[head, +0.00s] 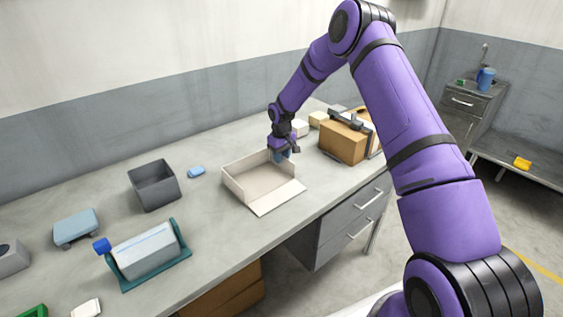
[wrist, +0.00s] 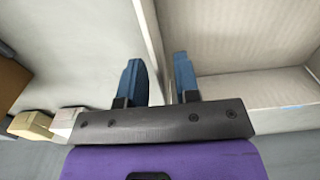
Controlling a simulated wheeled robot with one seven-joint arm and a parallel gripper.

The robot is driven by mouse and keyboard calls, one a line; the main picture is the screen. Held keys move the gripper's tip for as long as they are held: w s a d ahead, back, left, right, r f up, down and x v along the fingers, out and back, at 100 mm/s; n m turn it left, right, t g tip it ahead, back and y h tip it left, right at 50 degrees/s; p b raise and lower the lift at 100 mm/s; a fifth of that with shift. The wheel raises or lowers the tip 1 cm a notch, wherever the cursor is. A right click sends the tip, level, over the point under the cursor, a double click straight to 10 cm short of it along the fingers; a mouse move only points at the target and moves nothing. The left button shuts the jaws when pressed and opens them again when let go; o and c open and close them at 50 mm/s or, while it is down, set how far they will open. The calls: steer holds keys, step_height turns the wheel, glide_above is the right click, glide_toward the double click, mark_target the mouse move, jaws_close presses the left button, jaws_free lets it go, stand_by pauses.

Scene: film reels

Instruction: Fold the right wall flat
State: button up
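An open cream box (head: 232,187) lies on the grey workbench in the head view. Its left and back walls stand upright. Its front wall (head: 275,198) lies folded outward, flat or nearly so. The right wall (head: 288,171) stands upright below my gripper (head: 283,156). In the wrist view my gripper (wrist: 160,80) has its two blue fingers apart, with the top edge of the right wall (wrist: 153,40) running between them. The box interior (wrist: 240,45) is to the right of the fingers. I cannot tell whether either finger touches the wall.
A brown carton (head: 343,142) with a dark tool on it stands right of the box. Small pale blocks (head: 300,127) lie behind. A grey bin (head: 153,185), a blue block (head: 197,172) and a teal-framed case (head: 147,251) are to the left. Bench space in front is clear.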

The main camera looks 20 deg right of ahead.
steer(key=shift+f, duration=1.3)
steer(key=shift+c, duration=0.3)
jaws_close()
